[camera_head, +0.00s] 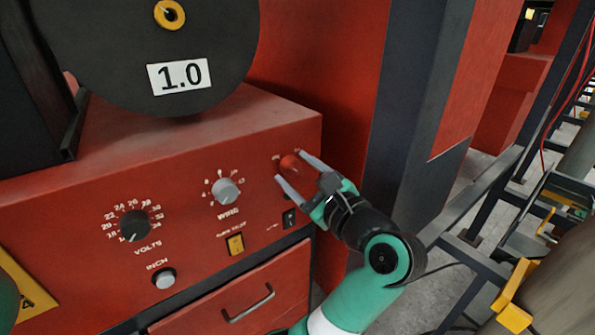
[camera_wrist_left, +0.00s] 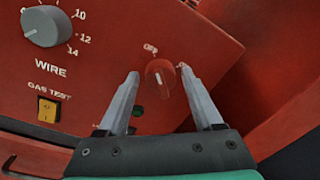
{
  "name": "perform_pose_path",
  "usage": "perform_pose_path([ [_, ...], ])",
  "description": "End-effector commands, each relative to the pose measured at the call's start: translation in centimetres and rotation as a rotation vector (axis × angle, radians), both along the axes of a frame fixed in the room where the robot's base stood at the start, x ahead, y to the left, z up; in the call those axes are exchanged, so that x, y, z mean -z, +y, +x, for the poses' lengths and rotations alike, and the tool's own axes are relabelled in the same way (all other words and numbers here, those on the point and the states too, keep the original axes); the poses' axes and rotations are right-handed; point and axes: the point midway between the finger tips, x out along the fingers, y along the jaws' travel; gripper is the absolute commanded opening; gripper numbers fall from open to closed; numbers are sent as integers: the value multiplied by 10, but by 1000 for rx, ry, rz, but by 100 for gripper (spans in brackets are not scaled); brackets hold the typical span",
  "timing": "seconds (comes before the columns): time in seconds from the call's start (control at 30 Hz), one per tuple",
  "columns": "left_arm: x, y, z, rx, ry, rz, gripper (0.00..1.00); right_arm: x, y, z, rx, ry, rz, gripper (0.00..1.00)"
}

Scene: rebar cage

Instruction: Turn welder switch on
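The welder switch is a round red knob (camera_head: 289,164) at the upper right of the red welder panel. It also shows in the left wrist view (camera_wrist_left: 160,78), with an "OFF" label at its upper left and a faint light mark on its face. The mark seems to point towards "OFF". My left gripper (camera_head: 290,166) is open, with one finger on each side of the knob. In the left wrist view the fingertips (camera_wrist_left: 159,71) are apart, with gaps visible beside the knob. My right gripper is not in view.
The panel also carries a grey WIRE knob (camera_head: 227,191), a black VOLTS knob (camera_head: 134,226), a yellow gas test switch (camera_head: 236,244) and an INCH button (camera_head: 164,278). A dark spool marked 1.0 (camera_head: 150,45) stands above. A dark post (camera_head: 416,100) rises to the right.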

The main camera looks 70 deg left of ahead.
Motion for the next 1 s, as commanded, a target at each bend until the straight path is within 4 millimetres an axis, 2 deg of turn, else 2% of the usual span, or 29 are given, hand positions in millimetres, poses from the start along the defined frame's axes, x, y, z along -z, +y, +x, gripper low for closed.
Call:
perform_pose_path([
  [0.03,0,0,0,0,0,0,56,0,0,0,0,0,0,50],
  [0.3,0,0,0,0,0,0,8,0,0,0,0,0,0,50],
  [0.37,0,0,0,0,0,0,0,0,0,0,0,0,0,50],
  [0.73,-1,0,0,-1,43,-10,0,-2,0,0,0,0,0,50],
  [1.0,-3,0,0,-1,197,-49,0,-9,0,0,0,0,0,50],
])
